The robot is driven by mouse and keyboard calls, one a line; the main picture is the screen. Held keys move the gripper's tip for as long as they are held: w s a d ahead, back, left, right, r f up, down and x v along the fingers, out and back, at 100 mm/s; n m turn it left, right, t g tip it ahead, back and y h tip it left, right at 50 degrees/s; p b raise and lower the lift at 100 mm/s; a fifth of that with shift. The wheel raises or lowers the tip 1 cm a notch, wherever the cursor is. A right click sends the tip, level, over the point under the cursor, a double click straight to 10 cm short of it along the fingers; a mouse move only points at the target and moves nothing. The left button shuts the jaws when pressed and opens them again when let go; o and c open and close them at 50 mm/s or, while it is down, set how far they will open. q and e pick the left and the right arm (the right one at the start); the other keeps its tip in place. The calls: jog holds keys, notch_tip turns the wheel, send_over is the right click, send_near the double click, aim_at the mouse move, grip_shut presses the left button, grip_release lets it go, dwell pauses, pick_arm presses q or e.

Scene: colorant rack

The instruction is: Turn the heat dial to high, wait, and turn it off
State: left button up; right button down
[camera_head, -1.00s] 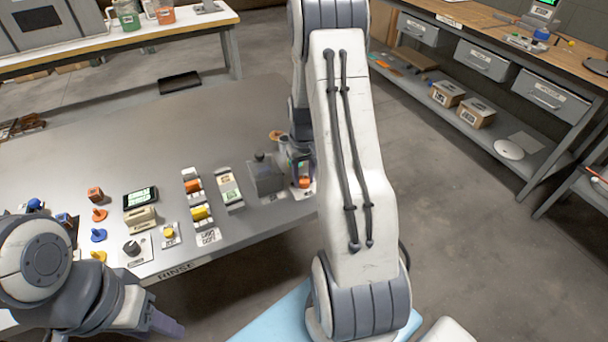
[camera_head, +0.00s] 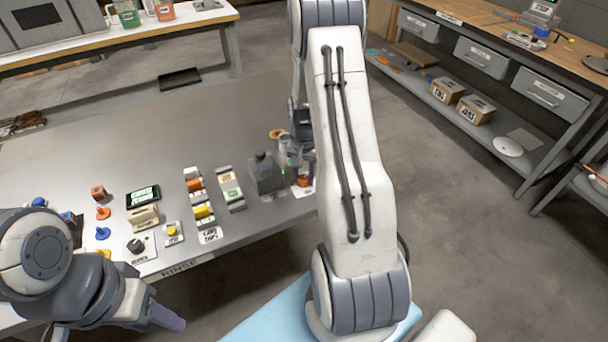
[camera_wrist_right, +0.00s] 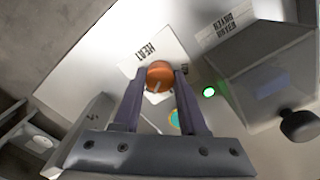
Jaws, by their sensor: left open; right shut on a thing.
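The orange heat dial (camera_wrist_right: 160,75) sits on a white plate marked HEAT (camera_wrist_right: 150,52) in the right wrist view. A pale pointer line shows on its face. My right gripper (camera_wrist_right: 158,80) is shut on the dial, one finger on each side. In the head view the dial (camera_head: 303,181) shows at the table's right end, just below my right gripper (camera_head: 300,170). A green light (camera_wrist_right: 209,91) glows beside the grey dryer box (camera_wrist_right: 265,70). My left gripper (camera_head: 168,318) is at the lower left, away from the dial; its fingers are mostly hidden.
The dryer box (camera_head: 265,175) stands close left of the dial. Racks of coloured blocks (camera_head: 200,205), a green-lit display (camera_head: 142,196) and a black knob (camera_head: 135,246) stand further left. The back of the grey table (camera_head: 190,120) is clear. My right arm hides its right edge.

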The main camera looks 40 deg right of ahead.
aim_at(304, 178)
dwell(0.4)
jog(key=shift+c, duration=2.2)
grip_release()
jog(key=shift+r, duration=0.1)
notch_tip(304, 178, up, 10)
jog(key=shift+r, duration=0.2)
